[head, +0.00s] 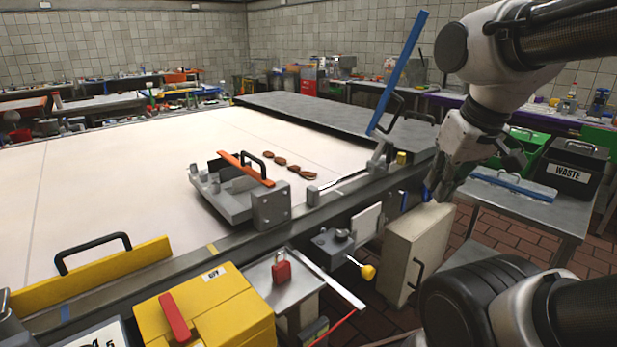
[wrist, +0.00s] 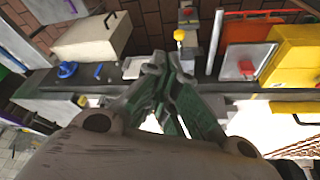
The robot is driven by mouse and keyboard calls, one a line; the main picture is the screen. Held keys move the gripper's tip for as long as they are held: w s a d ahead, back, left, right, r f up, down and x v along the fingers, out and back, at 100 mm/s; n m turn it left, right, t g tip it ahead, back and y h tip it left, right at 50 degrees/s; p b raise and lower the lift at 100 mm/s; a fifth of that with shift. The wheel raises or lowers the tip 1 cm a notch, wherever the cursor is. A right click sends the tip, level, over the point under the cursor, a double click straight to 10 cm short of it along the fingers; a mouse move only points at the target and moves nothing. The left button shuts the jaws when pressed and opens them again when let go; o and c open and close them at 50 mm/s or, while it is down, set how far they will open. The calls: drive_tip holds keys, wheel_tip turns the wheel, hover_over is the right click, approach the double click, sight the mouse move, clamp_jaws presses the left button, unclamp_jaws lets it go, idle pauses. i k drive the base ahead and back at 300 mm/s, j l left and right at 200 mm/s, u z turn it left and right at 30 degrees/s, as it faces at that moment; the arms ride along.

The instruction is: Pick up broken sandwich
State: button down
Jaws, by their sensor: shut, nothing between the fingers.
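Several small brown sandwich pieces (head: 281,161) lie in a loose row on the pale work surface (head: 110,170), behind the grey fixture. They are too small to tell which one is broken. My gripper (head: 430,192) hangs at the right, beyond the surface's edge rail and above a beige box, well apart from the pieces. In the wrist view my gripper (wrist: 166,62) has its green-sided fingers together with nothing between them. No sandwich shows clearly in the wrist view.
A grey fixture with an orange bar (head: 246,168) stands by the rail. A blue bar (head: 397,72) rises upright near my arm. The beige box (head: 415,245) and a yellow case (head: 205,310) stand below the rail. A black WASTE bin (head: 577,165) is at right.

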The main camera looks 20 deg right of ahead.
sight(294, 168)
drive_tip(key=k+j+u, duration=0.15)
drive_tip(key=k+u, duration=0.15)
drive_tip(key=k, duration=0.35)
drive_tip(key=l+u, duration=0.9)
drive_tip(key=l, duration=2.75)
drive_tip(key=i+l, duration=0.15)
drive_tip(key=i, duration=0.3)
